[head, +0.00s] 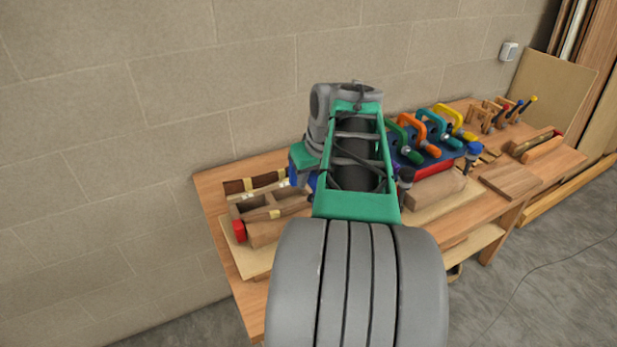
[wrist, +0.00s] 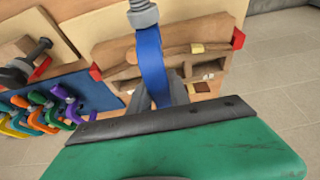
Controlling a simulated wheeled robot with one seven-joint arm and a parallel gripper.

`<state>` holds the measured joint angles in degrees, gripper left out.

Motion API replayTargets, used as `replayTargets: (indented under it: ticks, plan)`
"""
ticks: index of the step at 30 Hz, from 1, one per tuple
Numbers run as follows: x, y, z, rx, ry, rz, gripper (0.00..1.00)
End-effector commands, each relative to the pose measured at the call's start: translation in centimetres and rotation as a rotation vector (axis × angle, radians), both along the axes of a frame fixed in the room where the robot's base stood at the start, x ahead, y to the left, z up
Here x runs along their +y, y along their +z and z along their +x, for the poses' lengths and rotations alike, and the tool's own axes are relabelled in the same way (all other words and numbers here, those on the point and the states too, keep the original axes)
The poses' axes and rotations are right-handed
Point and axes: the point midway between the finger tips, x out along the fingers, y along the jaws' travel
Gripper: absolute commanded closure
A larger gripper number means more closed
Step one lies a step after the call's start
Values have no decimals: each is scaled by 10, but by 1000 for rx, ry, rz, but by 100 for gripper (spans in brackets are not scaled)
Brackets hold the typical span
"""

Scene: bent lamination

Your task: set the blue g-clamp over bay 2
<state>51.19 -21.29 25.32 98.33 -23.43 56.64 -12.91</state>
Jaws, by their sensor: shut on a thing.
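The blue g-clamp (wrist: 151,62) is held in my gripper (wrist: 162,88), whose grey fingers show either side of it in the wrist view. Its grey screw end (wrist: 143,14) points to the top of that view. The wooden form with bays (wrist: 130,74) lies behind the clamp there, with yellow tags and a red block at each end. In the head view the form (head: 262,232) is at the left of the bench, partly behind my arm. My arm hides my fingertips there. I cannot tell which bay the clamp is over, or whether it touches the form.
A blue rack (wrist: 88,94) of several coloured clamps stands beside the form; it also shows right of my arm in the head view (head: 415,160). A wooden block (head: 435,187) stands in front of the rack. The bench (head: 212,185) backs onto a block wall.

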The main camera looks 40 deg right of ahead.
Motion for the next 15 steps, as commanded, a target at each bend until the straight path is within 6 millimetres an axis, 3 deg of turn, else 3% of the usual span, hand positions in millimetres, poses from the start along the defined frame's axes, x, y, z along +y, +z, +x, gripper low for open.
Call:
replayTargets:
  ticks: [15]
  plan:
    - [0, -11, 0, -2, 0, -1, 100]
